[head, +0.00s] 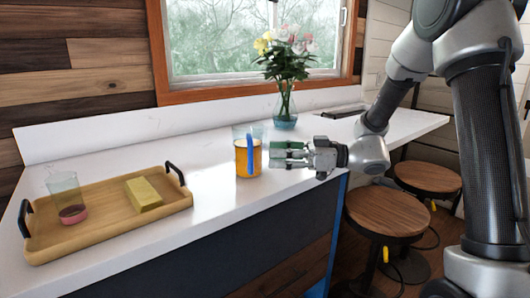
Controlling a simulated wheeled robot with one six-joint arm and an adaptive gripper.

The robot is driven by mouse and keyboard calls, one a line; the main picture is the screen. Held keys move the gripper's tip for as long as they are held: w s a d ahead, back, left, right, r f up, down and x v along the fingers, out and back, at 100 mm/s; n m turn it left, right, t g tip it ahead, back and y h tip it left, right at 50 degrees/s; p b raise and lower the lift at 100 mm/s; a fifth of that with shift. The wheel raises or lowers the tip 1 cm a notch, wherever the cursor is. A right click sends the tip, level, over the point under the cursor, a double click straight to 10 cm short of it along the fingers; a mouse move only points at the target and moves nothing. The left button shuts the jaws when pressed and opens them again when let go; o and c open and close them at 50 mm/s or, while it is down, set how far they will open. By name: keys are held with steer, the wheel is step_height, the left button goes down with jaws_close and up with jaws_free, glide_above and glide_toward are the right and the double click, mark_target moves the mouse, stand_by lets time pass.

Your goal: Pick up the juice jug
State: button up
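The juice jug (241,160) stands upright on the white counter, filled with orange juice and with a blue handle (250,155) on the side facing me. My gripper (275,154) is just to the right of the jug in the picture, low over the counter, with its fingers pointing left toward it. The fingers look apart, with nothing seen between them. A small gap shows between the fingertips and the jug.
Clear glassware (257,131) stands just behind the jug. A vase of flowers (285,108) is farther back. A wooden tray (110,226) at left holds a glass (65,190) and a yellow block (143,194). Stools (387,211) stand beyond the counter's right side. The counter between tray and jug is clear.

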mark_target(251, 172)
steer(key=a, duration=0.5)
steer(key=w+a, duration=0.1)
steer(key=a, duration=0.1)
steer(key=shift+a, duration=0.2)
steer(key=shift+s, duration=0.1)
jaws_close()
